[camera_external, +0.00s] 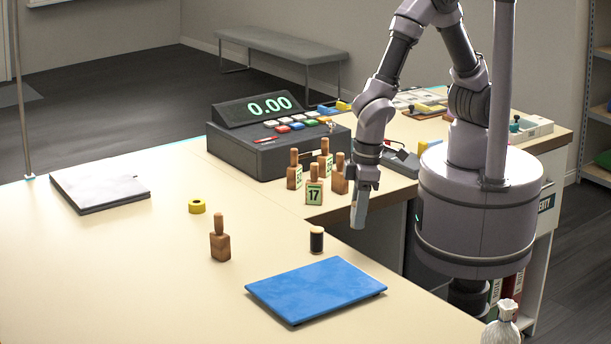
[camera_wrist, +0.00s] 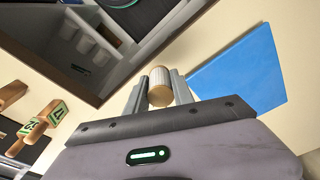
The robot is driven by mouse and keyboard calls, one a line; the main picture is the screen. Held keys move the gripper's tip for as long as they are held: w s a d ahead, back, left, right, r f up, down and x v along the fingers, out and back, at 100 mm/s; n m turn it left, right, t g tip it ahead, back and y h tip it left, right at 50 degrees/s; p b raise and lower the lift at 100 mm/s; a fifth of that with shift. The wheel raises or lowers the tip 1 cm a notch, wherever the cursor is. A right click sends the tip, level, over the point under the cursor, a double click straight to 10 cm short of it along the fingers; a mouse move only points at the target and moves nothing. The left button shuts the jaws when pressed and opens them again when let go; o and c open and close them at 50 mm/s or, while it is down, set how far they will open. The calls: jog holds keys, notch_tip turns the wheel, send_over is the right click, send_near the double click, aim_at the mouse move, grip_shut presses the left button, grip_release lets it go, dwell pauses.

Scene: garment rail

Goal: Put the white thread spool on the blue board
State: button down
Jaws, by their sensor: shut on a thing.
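The white thread spool (camera_wrist: 158,77), with a wooden end and pale ribbed thread, sits between the two fingers of my gripper (camera_wrist: 159,92) in the wrist view. My gripper is shut on it. In the external view my gripper (camera_external: 358,222) points down over the gap at the counter's inner edge, and the spool cannot be made out there. The blue board (camera_external: 318,289) lies flat and bare on the counter, in front of my gripper and to its left. It also shows in the wrist view (camera_wrist: 243,74), right of the fingers.
A black thread spool (camera_external: 317,239) stands just behind the board. A wooden stamp (camera_external: 220,240) and yellow tape roll (camera_external: 197,206) are to the left. Several numbered wooden stamps (camera_external: 314,192) stand beside my gripper, in front of the cash register (camera_external: 265,148).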

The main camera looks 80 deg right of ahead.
jog(key=s+a, duration=0.4)
jog(key=s, duration=0.3)
send_over(338, 282)
jog(key=shift+s+d+f, duration=0.2)
jog(key=shift+s+f, duration=0.2)
jog(key=f, duration=0.3)
jog(key=shift+w+a+f+b, duration=0.2)
jog(key=shift+a+f+b, duration=0.05)
jog(key=shift+f+b, duration=0.1)
jog(key=shift+f, duration=0.15)
jog(key=c, duration=1.1)
grip_release()
